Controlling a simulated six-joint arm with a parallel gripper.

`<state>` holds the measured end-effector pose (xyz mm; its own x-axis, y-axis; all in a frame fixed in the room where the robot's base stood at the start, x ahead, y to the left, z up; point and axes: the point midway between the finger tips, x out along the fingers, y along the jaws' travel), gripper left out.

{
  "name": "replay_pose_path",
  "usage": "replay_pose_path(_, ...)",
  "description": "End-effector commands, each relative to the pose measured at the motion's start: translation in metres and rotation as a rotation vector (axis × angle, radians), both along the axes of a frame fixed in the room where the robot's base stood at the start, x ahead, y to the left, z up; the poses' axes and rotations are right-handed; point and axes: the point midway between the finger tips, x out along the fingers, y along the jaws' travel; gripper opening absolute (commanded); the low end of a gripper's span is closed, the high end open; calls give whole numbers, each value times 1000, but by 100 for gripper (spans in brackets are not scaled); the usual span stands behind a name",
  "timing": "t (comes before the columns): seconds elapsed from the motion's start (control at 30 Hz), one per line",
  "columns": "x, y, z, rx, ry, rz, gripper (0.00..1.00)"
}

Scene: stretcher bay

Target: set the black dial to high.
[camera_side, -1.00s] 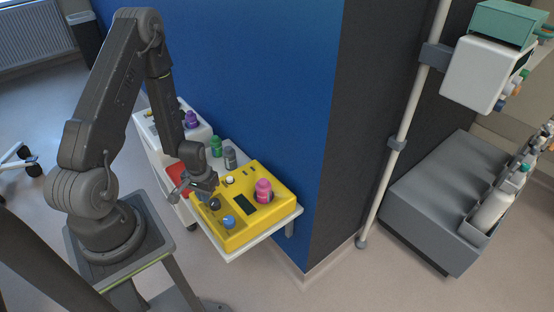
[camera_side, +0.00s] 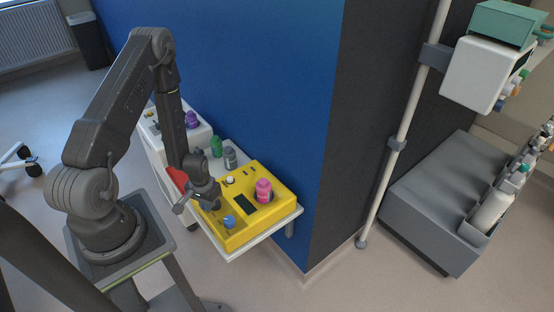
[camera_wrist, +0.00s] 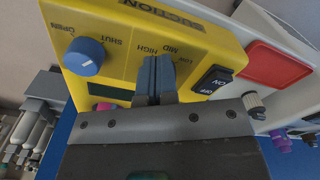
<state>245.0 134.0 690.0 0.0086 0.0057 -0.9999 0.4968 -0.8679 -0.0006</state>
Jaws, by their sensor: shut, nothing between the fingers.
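The yellow suction panel (camera_side: 231,240) sits on the white shelf, and its face fills the upper wrist view (camera_wrist: 205,40). Its labels LOW, MID and HIGH show upside down in the wrist view. My gripper (camera_wrist: 157,68) is shut and empty, its blue-grey fingertips right in front of these labels. In the side view my gripper (camera_side: 213,206) is low over the panel's near left part. The black dial is hidden behind my gripper in both views, so its pointer cannot be read. Whether the fingertips touch it cannot be told.
A blue knob (camera_wrist: 85,56) by SHUT and OPEN and a black rocker switch (camera_wrist: 213,81) flank my fingers. Green (camera_side: 216,146) and grey (camera_side: 230,157) bottles stand behind. The blue wall (camera_side: 260,100) is close behind the shelf.

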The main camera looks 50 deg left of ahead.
Motion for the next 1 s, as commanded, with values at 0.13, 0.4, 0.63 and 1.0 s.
replay_pose_path(0.13,2,1,-11,0,2,10,0)
replay_pose_path(0.4,2,0,-11,-1,3,9,0)
replay_pose_path(0.63,4,-4,-11,-1,3,2,0)
replay_pose_path(1.0,7,-8,-11,-1,2,-11,0)
